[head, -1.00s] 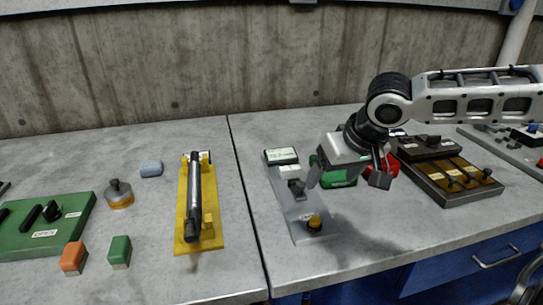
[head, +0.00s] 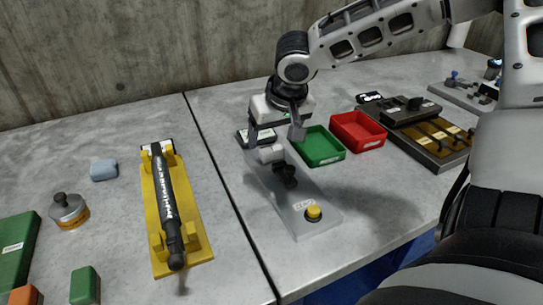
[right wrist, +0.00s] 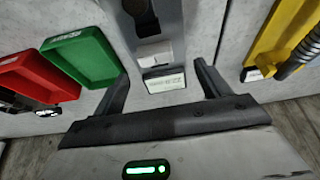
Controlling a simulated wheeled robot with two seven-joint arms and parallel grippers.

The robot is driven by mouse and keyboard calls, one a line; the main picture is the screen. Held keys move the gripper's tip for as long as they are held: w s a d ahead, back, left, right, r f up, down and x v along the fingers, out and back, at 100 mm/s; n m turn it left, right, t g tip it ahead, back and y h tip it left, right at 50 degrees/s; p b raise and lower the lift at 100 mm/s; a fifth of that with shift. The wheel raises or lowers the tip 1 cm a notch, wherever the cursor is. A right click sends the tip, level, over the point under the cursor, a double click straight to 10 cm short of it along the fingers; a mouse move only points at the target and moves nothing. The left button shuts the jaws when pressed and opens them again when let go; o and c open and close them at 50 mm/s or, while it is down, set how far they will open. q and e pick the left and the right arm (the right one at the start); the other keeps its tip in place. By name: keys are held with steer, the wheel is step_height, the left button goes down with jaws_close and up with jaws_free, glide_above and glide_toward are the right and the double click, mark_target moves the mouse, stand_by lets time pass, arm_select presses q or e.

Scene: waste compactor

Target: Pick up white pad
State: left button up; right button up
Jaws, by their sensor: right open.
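A small white pad (head: 271,154) sits on the grey panel with the yellow button (head: 290,208); it also shows in the right wrist view (right wrist: 154,51). My right gripper (head: 275,137) is open and empty, pointing down over the back end of this panel. In the right wrist view its two fingers (right wrist: 163,72) stand apart on either side of the panel's label plate (right wrist: 165,81), with the pad just beyond. I cannot tell whether a finger touches anything. My left gripper is not in view.
A green tray (head: 320,160) and a red tray (head: 358,143) stand right of the panel, close to my right gripper. A yellow fixture with a black bar (head: 160,220) lies to the left. A blue-grey block (head: 103,170) rests farther left. A concrete wall is behind.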

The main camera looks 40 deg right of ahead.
mark_target(272, 149)
steer(key=x, duration=0.5)
steer(key=shift+s+d, duration=0.1)
steer(key=shift+d, duration=0.25)
steer(key=shift+w+f, duration=0.2)
steer(key=shift+f, duration=0.05)
steer(key=c, duration=1.1)
steer(key=shift+r, duration=0.1)
steer(key=shift+c, duration=0.2)
